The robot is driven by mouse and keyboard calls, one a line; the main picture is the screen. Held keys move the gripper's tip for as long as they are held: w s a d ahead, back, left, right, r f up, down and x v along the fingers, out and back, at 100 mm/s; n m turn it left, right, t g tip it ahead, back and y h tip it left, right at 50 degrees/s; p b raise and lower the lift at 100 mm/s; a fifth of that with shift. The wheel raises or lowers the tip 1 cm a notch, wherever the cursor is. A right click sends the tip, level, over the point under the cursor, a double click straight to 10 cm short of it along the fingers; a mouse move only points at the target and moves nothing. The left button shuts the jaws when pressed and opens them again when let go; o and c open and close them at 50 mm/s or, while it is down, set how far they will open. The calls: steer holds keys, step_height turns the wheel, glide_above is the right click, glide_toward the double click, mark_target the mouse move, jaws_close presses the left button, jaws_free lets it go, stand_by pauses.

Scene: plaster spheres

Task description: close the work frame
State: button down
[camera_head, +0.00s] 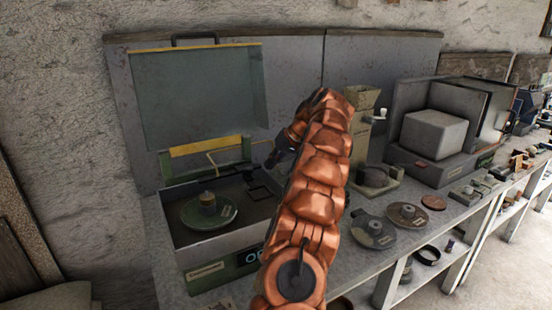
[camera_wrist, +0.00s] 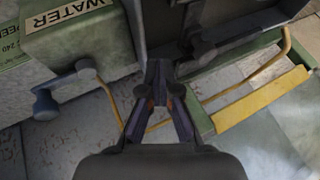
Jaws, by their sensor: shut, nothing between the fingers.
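An open machine box (camera_head: 185,236) stands on the bench at left in the head view. Its raised grey-green lid (camera_head: 195,95) has yellow edges. My gripper (camera_head: 280,155) is at the box's rear right side, partly hidden by my copper arm.
A green box marked WATER (camera_wrist: 85,35) and a yellow-edged panel (camera_wrist: 262,100) flank my gripper. A grey enclosure with a pale block (camera_head: 434,134) and round discs (camera_head: 407,214) stand to the right.

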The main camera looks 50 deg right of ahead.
steer(key=a, duration=0.1)
steer(key=w+a, duration=0.1)
steer(key=a+p, duration=0.1)
steer(key=shift+w+a, duration=0.1)
steer(key=shift+w, duration=0.25)
steer(key=shift+a, duration=0.1)
stand_by(0.3)
steer(key=w+a+b, duration=0.1)
steer(key=a, duration=0.2)
steer(key=w+a+b, duration=0.1)
steer(key=a+b, duration=0.1)
steer(key=a, duration=0.2)
steer(key=w+a+b, duration=0.1)
steer(key=a, duration=0.2)
steer(key=shift+w+a+b, duration=0.35)
